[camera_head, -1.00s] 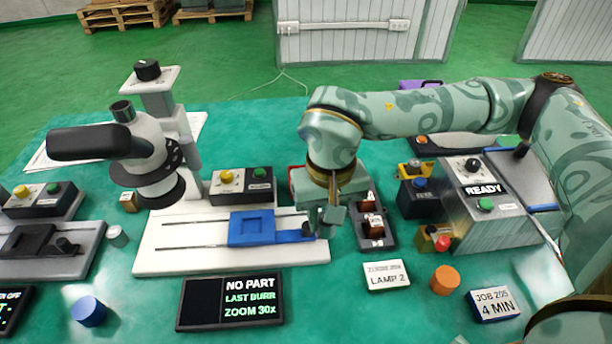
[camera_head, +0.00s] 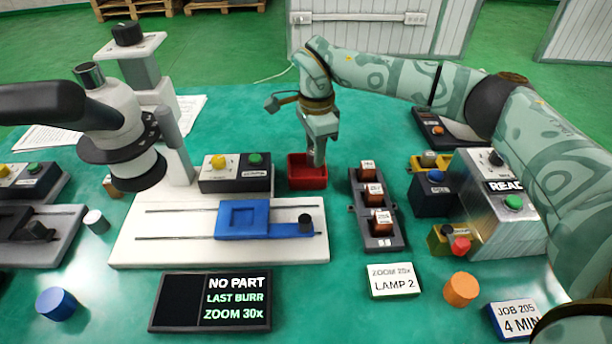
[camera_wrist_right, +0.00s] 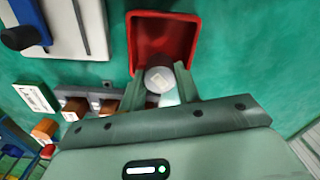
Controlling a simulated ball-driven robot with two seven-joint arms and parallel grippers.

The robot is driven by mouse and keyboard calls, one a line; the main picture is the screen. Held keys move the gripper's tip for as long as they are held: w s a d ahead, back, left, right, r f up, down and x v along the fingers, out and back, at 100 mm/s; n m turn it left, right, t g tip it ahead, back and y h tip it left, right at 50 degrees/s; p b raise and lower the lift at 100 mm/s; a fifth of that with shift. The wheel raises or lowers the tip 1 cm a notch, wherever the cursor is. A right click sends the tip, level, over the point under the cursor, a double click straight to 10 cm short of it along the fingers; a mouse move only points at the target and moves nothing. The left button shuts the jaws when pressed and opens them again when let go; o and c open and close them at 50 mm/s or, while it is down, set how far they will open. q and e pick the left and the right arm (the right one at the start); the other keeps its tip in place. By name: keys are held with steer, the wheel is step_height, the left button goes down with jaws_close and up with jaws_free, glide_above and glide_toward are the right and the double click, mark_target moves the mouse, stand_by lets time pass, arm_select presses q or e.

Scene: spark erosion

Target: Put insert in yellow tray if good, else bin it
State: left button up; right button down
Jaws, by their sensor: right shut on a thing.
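The fingers hide the insert in the head view. A small yellow tray (camera_head: 416,163) stands at the right, with a grey round piece in it. The blue slide (camera_head: 240,219) on the microscope stage has an empty square recess. The screen (camera_head: 211,303) reads NO PART, LAST BURR, ZOOM 30x. My left gripper is out of view.
The microscope (camera_head: 122,130) stands at the left. A dark rack (camera_head: 389,243) of labelled brown blocks is right of the stage. A metal control box (camera_head: 490,220), an orange cylinder (camera_head: 461,289) and a LAMP 2 card (camera_head: 394,281) are at the right.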

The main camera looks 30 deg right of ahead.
steer(key=shift+f+b, duration=0.35)
steer(key=shift+f, duration=0.35)
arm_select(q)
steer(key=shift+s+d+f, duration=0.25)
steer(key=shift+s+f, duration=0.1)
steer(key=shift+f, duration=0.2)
arm_select(e)
steer(key=shift+r, duration=0.1)
steer(key=c, duration=0.9)
jaws_free()
arm_select(q)
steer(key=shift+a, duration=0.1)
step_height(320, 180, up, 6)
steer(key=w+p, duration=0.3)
steer(key=p, duration=0.3)
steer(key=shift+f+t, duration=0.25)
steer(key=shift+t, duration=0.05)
arm_select(e)
step_height(320, 180, up, 16)
steer(key=shift+r, duration=0.1)
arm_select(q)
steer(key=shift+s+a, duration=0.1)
